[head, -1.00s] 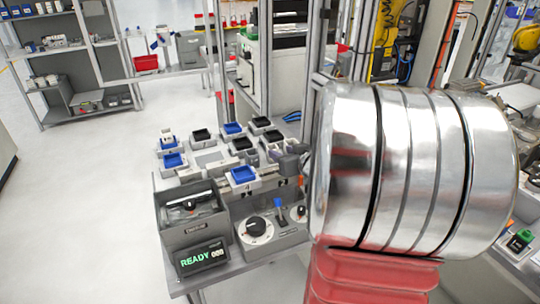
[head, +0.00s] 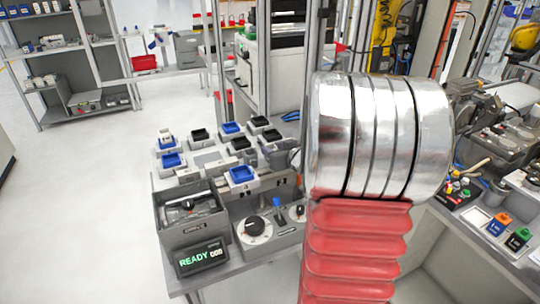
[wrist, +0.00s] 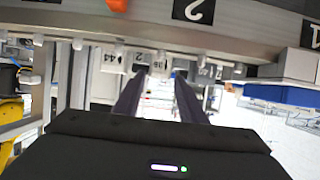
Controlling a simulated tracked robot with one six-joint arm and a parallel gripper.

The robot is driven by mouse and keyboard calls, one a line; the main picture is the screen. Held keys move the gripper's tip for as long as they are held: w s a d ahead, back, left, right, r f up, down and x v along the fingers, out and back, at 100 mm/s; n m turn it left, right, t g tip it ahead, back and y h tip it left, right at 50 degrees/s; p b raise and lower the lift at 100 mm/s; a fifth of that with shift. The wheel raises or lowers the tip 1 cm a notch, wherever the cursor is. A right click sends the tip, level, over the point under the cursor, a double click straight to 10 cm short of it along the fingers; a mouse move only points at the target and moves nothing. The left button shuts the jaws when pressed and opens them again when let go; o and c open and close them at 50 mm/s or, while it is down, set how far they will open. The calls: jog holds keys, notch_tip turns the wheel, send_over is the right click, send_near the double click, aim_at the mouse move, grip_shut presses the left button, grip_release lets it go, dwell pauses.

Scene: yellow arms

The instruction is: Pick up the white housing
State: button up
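My gripper (wrist: 160,85) shows in the wrist view with its two dark fingers well apart and nothing visible between them. In the head view I cannot make out its fingertips beside the large silver and red arm parts. I cannot single out the white housing with certainty. A small whitish part (head: 166,136) stands at the back left of the grey bench, among white holders with blue and black inserts. A flat white piece (head: 208,157) lies in the middle of them.
A grey bin (head: 190,228), a display reading READY (head: 201,258) and a panel with dials (head: 256,230) are at the bench front. Another bench with coloured blocks (head: 499,224) is at right. A numbered rail (wrist: 215,22) crosses the top of the wrist view. Open floor lies left.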

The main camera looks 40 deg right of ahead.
aim_at(269, 146)
jog(key=shift+x, duration=2.05)
jog(key=shift+c, duration=0.5)
jog(key=c, duration=0.7)
notch_tip(269, 146, up, 10)
jog(key=shift+s, duration=0.1)
